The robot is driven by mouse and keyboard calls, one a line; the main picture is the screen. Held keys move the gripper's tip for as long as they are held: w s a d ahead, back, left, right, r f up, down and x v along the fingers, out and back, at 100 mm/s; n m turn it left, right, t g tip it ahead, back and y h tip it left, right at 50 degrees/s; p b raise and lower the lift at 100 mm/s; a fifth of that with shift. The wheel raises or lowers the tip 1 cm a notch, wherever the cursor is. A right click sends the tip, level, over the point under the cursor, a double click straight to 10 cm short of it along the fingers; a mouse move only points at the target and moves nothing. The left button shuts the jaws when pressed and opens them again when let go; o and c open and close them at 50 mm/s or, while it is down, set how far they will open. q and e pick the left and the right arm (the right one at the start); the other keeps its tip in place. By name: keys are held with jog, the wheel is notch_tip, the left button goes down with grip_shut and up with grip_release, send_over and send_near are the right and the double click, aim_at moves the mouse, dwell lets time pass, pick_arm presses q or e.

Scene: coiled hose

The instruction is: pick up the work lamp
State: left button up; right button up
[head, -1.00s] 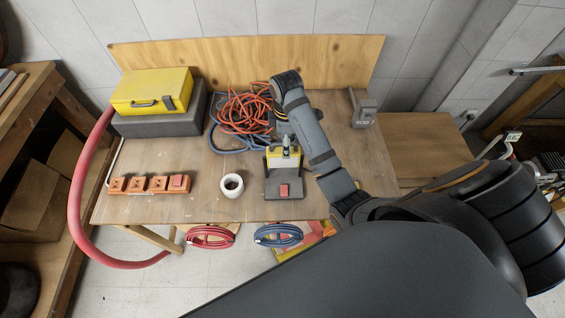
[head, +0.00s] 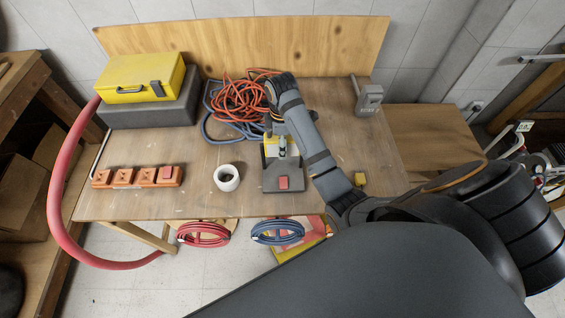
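The thing that looks most like the work lamp is a yellow unit on a dark base with a red square (head: 284,183), near the table's front middle. I cannot be sure that it is the lamp. My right arm reaches in from the right and bends down at the wrist above it. My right gripper (head: 281,146) points down at the yellow part, overlapping it in the picture. The wrist hides part of it, and its fingers are too small to tell open from shut or touching from apart. My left gripper is not in view.
A grey fixture (head: 369,98) stands at right. A pink hose (head: 62,190) hangs left.

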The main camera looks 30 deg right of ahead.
jog(key=shift+s+r, duration=0.1)
grip_shut()
jog(key=shift+r, duration=0.1)
dwell(0.3)
